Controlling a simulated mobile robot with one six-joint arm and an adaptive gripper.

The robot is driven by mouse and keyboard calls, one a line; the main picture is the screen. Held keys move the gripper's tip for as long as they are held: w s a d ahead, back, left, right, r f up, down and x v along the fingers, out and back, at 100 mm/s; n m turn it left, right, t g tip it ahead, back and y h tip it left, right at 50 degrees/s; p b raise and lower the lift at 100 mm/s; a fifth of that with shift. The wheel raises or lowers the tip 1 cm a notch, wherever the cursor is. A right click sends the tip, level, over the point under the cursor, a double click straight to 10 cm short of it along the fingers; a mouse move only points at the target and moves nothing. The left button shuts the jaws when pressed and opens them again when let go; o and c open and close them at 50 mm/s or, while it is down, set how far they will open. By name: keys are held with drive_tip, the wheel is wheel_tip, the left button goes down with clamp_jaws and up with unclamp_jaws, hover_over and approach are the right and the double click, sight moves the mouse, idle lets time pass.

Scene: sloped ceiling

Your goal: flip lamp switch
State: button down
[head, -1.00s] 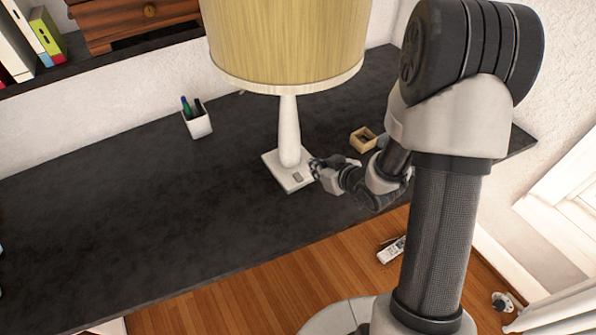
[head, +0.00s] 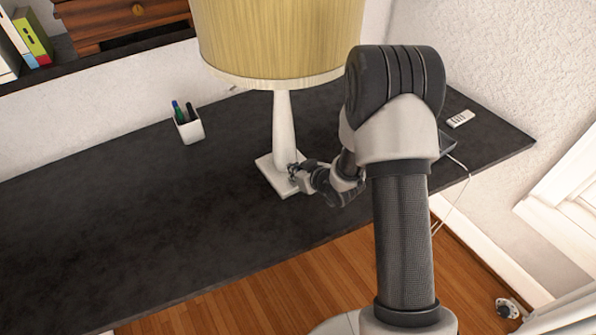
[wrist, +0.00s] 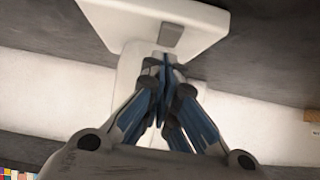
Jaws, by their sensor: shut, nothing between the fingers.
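The table lamp has a yellowish shade (head: 280,40), a white stem (head: 284,130) and a square white base (head: 268,168) on the dark desk. Its switch (wrist: 170,35) is a small grey rectangle on the base in the wrist view; in the head view my gripper seems to cover it. My gripper (head: 294,174) is at the front right part of the base, close to the stem. In the wrist view its fingertips (wrist: 164,64) are together, empty, just below the switch in the picture. I cannot tell whether they touch the lamp.
A white pen cup (head: 189,128) stands on the desk left of the lamp. A small white device (head: 460,118) and a dark device with a cable (head: 447,143) lie at the right end. The desk's left front is clear.

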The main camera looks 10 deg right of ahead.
drive_tip(key=shift+f, duration=0.4)
drive_tip(key=shift+w+a+g+p, duration=0.15)
drive_tip(key=shift+w+g+p, duration=0.2)
drive_tip(key=shift+p, duration=0.6)
drive_tip(key=shift+s+f, duration=0.1)
drive_tip(key=shift+f, duration=0.1)
drive_tip(key=shift+s, duration=0.1)
drive_tip(key=shift+s+d+f+b, duration=0.1)
drive_tip(key=shift+s+d+b, duration=0.1)
drive_tip(key=shift+s, duration=0.2)
drive_tip(key=shift+s+d+f+b, duration=0.1)
drive_tip(key=shift+s+b, duration=0.1)
drive_tip(key=shift+s, duration=0.15)
